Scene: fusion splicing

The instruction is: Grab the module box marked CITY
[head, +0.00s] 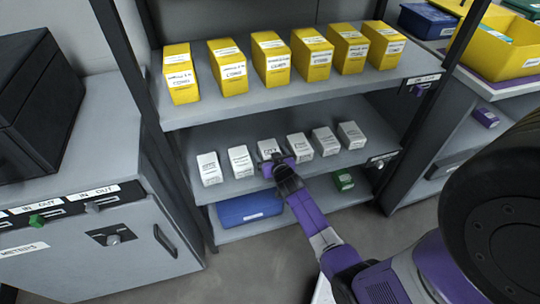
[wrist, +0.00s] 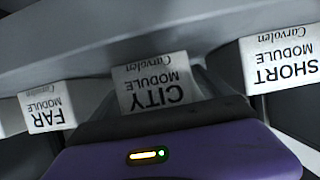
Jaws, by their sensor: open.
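The CITY module box (wrist: 155,88) is a small white box, its label upside down in the wrist view, straight ahead of my gripper. In the head view the CITY box (head: 268,147) stands on the middle shelf, third from the left in the row of white boxes. My gripper (head: 276,162) is open right at its front, and the purple gripper body (wrist: 180,150) hides the box's lower part in the wrist view. The fingertips are hard to make out, so I cannot tell whether they touch the box.
White neighbours stand on both sides with gaps: the FAR box (wrist: 47,106) and the SHORT box (wrist: 282,62). Yellow boxes (head: 271,60) fill the shelf above. A blue case (head: 249,209) and a green item (head: 343,180) lie on the bottom shelf.

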